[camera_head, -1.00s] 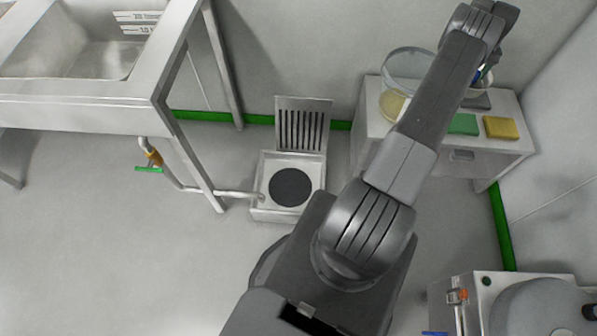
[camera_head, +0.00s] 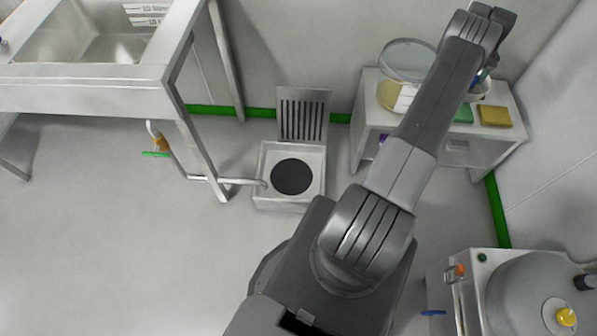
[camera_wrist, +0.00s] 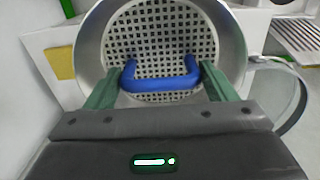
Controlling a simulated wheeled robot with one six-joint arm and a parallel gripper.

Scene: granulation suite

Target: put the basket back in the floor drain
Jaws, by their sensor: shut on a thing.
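The basket (camera_wrist: 160,45) is a round metal strainer with a perforated bottom and a blue handle (camera_wrist: 162,82), seen close in the wrist view. My gripper (camera_wrist: 160,84) has its green fingers at the two sides of the blue handle and is shut on it. In the head view the basket is mostly hidden behind my arm at the upper right. The floor drain (camera_head: 262,186) is a square metal surround with a round dark opening (camera_head: 291,177), uncovered. Its slotted grate (camera_head: 302,115) stands upright behind it against the wall.
A side cabinet (camera_head: 368,121) at the right carries a large clear bowl (camera_head: 407,62) and a yellow sponge (camera_head: 495,116). A steel sink (camera_head: 85,72) stands left, its pipe reaching the drain. A machine (camera_head: 540,295) is at lower right. The left floor is clear.

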